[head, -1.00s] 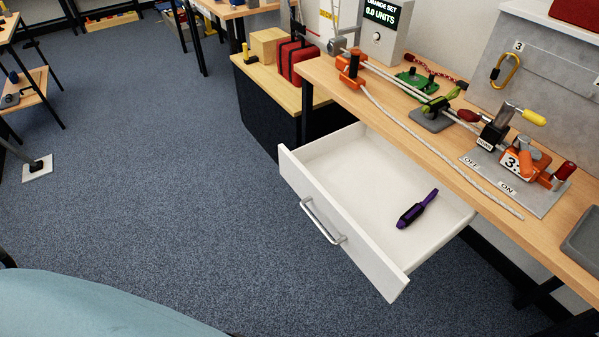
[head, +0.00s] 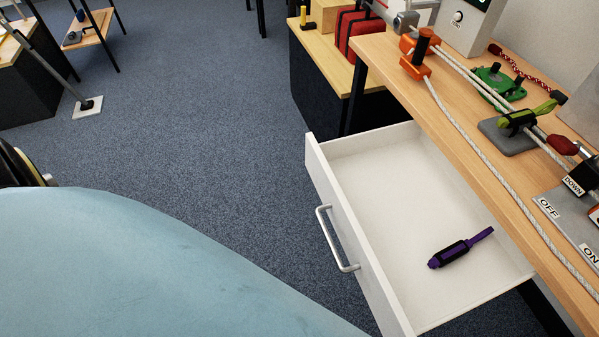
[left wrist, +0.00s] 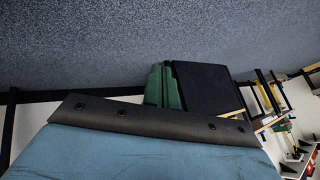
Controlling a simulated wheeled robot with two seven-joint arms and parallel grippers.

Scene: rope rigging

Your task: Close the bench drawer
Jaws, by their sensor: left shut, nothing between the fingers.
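The white bench drawer (head: 345,215) stands open under the wooden bench in the head view, pulled well out towards the left. Its silver bar handle (head: 335,238) is on the outer front. A purple and black tool (head: 460,248) lies on the drawer floor. My left gripper (left wrist: 164,88) shows in the left wrist view as two green fingers together, with nothing between them. It is not seen in the head view, so I cannot tell its distance from the drawer. My right gripper is in neither view.
The bench top (head: 400,85) carries a rope (head: 480,150), a green device (head: 498,84) and several clamps. A lower black cabinet (head: 320,90) with a red bag (head: 358,35) stands behind. The blue carpet (head: 210,120) left of the drawer is clear.

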